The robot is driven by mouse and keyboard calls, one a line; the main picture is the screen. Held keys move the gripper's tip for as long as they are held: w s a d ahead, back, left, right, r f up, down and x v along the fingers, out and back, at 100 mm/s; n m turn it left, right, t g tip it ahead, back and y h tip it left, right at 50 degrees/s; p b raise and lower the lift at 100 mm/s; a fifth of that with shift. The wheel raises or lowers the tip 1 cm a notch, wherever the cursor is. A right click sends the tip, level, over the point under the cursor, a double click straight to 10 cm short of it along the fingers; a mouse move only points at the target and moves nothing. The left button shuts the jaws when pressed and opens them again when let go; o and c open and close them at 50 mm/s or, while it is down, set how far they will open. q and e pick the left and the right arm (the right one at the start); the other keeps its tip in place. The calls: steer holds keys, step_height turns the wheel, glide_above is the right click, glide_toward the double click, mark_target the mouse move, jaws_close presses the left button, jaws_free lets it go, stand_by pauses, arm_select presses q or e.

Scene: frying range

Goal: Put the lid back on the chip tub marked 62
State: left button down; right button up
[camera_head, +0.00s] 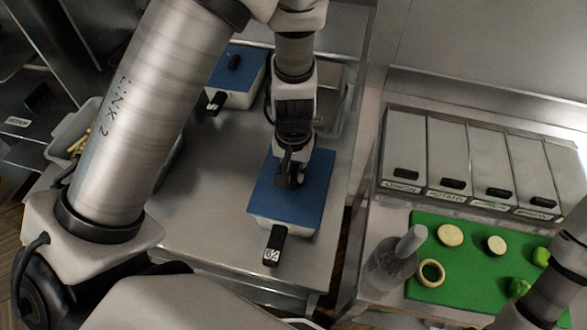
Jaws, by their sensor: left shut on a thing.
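The chip tub marked 62 (296,227) is pale, with a black handle (276,246) at its front bearing a "62" label. A blue lid (315,190) lies over its top, roughly lined up with it. Whether the lid rests fully on the rim or is slightly above it, I cannot tell. My left gripper (290,180) points down at the lid's middle and is shut on its knob, which the fingers hide. My right gripper is out of view; only part of that arm shows at the lower right.
Another tub (241,100) with a blue lid (240,72) and black knob stands behind on the steel counter (200,225). A fries container (65,137) is at left.

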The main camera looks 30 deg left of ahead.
arm_select(q)
steer(key=shift+s, duration=0.1)
steer(key=c, duration=1)
jaws_free()
steer(key=shift+f, duration=0.1)
step_height(320, 180, up, 12)
